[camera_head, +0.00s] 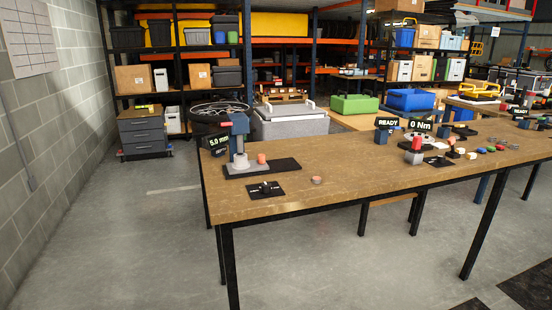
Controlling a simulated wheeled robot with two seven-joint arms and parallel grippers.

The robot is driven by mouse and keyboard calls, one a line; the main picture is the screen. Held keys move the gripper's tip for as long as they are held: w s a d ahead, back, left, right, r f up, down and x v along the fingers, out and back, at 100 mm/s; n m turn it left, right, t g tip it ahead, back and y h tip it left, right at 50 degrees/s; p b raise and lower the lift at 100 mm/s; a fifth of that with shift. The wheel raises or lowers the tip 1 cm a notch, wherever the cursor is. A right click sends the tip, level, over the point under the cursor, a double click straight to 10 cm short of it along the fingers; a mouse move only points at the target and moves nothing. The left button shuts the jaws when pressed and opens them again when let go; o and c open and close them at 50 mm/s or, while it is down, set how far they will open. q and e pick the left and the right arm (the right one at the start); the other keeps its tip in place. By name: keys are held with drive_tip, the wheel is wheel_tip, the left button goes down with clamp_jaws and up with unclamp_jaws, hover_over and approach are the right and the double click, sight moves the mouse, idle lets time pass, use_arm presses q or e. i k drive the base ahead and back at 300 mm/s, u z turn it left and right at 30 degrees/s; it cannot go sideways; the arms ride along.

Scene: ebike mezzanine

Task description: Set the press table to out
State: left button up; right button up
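A small press (238,140) with a blue head and a grey round column stands at the left end of the brown workbench (370,177). A dark sign reading 5.0 mm (219,141) is beside its head. A long black base plate (285,166) extends right from the press, with a salmon-coloured cylinder (261,158) on it. A black control plate (266,190) with a small dark knob or lever lies in front of the press; its setting is too small to read. Neither of my grippers is in view.
A small copper-coloured disc (316,180) lies on the bench right of the control plate. Farther right are a READY sign (388,123), a 0 Nm sign (420,126), a red-topped device (416,146) and several small coloured parts. Grey floor (130,235) is clear at front left.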

sight(240, 164)
drive_tip(key=z, duration=0.5)
drive_tip(key=i, duration=1)
drive_tip(key=z, duration=0.1)
